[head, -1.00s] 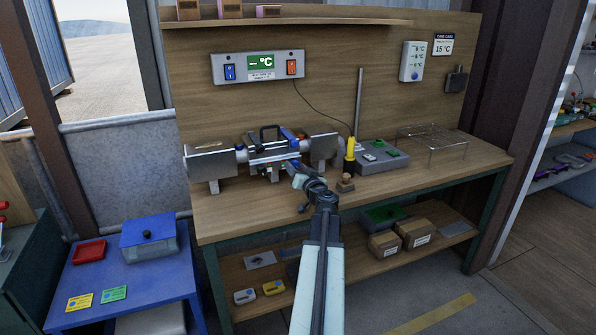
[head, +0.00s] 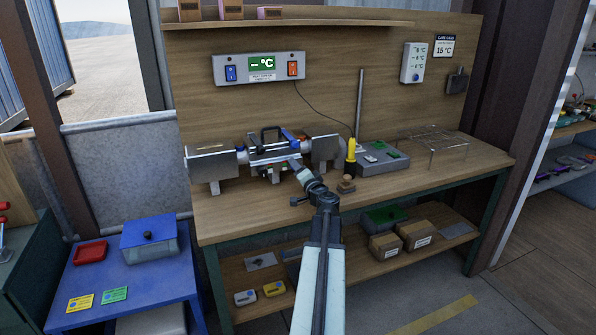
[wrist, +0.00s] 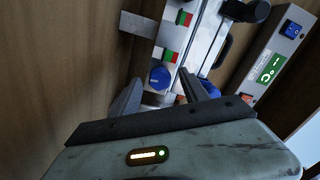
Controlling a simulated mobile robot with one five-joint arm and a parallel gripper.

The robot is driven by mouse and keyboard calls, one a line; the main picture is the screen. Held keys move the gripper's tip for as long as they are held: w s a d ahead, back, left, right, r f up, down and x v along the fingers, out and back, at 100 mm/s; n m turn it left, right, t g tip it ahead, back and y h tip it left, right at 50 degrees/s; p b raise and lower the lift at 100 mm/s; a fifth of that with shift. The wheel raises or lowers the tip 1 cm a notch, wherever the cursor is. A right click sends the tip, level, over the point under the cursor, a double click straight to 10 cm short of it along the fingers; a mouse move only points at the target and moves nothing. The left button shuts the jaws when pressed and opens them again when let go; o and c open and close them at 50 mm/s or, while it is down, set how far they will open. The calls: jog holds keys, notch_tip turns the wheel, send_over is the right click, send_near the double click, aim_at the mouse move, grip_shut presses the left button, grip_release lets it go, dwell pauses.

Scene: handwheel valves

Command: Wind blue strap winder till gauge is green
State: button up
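In the wrist view a round blue knob (wrist: 160,77), which looks like the blue strap winder, sits on a metal clamp fixture (wrist: 150,99). A small red-and-green gauge (wrist: 170,56) is beside it, and a second one (wrist: 184,18) lies farther along. I cannot make out a pointer on either. My gripper (wrist: 166,88) is open, one finger on each side of the blue knob in the picture; I cannot tell whether they touch it. In the head view the fixture (head: 268,153) stands on the bench, and my gripper (head: 296,165) reaches its front, hiding the knob.
A black knob (wrist: 240,11) is farther along the fixture. On the wooden bench (head: 225,221), a yellow-handled tool (head: 351,152), a grey box (head: 384,158) and a wire rack (head: 436,142) stand to the right. A display panel (head: 259,68) hangs behind.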

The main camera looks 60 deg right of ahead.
jog(key=shift+v, duration=3.1)
